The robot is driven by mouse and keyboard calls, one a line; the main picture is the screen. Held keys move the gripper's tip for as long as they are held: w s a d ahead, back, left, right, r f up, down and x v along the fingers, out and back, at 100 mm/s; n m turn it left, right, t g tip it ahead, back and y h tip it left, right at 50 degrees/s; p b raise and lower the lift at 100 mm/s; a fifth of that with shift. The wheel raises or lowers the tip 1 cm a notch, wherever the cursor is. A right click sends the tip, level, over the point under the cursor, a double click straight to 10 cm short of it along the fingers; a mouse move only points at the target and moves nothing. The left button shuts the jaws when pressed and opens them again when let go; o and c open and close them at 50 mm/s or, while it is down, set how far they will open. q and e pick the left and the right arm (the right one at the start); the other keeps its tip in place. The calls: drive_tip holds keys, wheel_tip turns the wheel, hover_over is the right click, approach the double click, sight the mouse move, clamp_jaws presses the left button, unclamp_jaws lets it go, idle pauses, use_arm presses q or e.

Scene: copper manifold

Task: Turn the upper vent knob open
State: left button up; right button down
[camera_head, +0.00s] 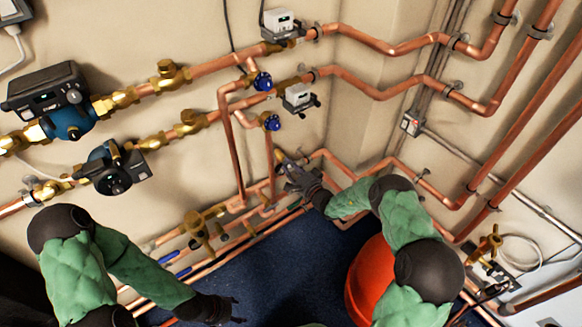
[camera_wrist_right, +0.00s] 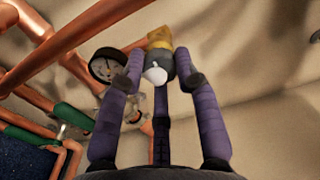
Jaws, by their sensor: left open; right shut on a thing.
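My right gripper (camera_head: 287,166) is in front of the copper pipes near the wall corner. In the right wrist view its purple fingers (camera_wrist_right: 160,66) are shut around a dark knob (camera_wrist_right: 166,61) with a white part, which sits below a brass fitting (camera_wrist_right: 160,38). In the head view the fingers hide most of this knob; a small brass-yellow part (camera_head: 280,156) shows at their tips. I cannot tell how far the knob is turned. My left gripper (camera_head: 236,309) is open and empty at the bottom, above the dark blue floor.
Two blue-handled valves (camera_head: 262,82) (camera_head: 271,122) sit on the pipes above. A round gauge (camera_wrist_right: 107,65) is close beside the right fingers. Two pumps (camera_head: 68,113) (camera_head: 114,168) are at left. An orange-red bucket (camera_head: 368,280) stands below the right arm.

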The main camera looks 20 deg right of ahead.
drive_tip(key=n, duration=0.5)
drive_tip(key=shift+s+a+f+n, duration=0.1)
drive_tip(key=shift+a+n, duration=0.1)
drive_tip(key=shift+n, duration=0.2)
drive_tip(key=shift+n+b, duration=0.35)
drive_tip(key=shift+n, duration=0.25)
drive_tip(key=shift+f, duration=0.15)
drive_tip(key=c, duration=0.9)
unclamp_jaws()
drive_tip(key=shift+s+d, duration=0.3)
drive_tip(key=shift+s, duration=0.1)
drive_tip(key=v, duration=1.1)
drive_tip(key=shift+a, duration=0.1)
